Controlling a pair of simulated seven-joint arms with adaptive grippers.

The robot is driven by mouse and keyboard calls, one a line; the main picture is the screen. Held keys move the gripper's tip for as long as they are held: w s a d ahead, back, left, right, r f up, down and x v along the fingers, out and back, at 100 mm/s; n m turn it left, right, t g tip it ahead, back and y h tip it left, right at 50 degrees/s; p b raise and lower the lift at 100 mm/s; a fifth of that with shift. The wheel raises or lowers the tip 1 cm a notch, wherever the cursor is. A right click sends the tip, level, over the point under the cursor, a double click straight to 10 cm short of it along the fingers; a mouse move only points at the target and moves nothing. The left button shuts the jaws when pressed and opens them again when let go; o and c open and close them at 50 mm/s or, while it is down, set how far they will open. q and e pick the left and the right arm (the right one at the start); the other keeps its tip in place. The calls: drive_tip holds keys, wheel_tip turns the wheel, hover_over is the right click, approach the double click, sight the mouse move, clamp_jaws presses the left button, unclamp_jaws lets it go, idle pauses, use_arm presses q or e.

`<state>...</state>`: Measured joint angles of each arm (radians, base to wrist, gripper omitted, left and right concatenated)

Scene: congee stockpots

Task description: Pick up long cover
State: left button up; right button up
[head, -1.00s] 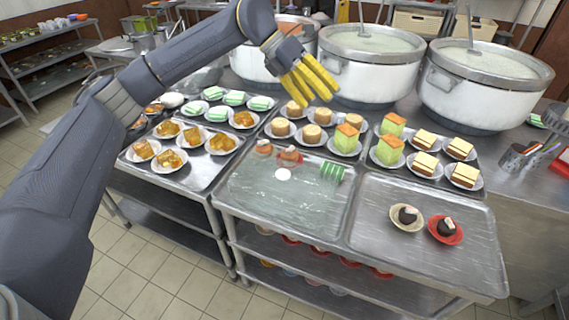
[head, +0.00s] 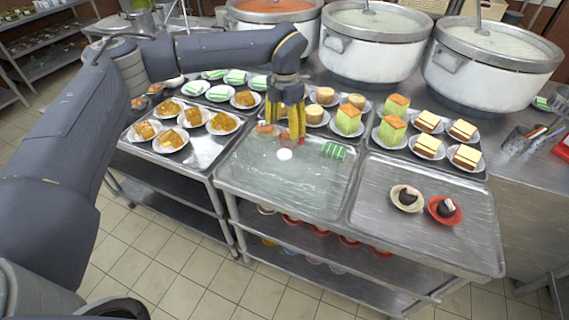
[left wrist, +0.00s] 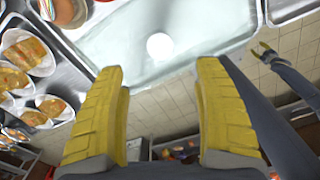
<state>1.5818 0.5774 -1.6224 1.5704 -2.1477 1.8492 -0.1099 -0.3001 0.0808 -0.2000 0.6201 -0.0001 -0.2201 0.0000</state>
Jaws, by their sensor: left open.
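The long cover (head: 262,172) looks like a clear sheet with a round white knob (head: 284,154), lying over the middle front tray. The left wrist view shows the knob (left wrist: 160,47) above the middle of the picture, beyond the fingertips. My left gripper (head: 290,138) points down over the back part of the cover. In the left wrist view my left gripper (left wrist: 160,70) is open, with nothing between its yellow fingers. My right gripper (left wrist: 264,52) shows small at the right of the left wrist view; its finger gap is unclear.
A green striped roll (head: 333,150) and small reddish pastries (head: 265,129) lie near the cover's back edge. Plated cakes (head: 349,119) stand behind. The tray at right (head: 430,240) holds two small plates. Large stockpots (head: 375,45) line the back.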

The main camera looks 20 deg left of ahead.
sight(285, 154)
use_arm(q)
drive_tip(key=shift+f, duration=5.6)
clamp_jaws()
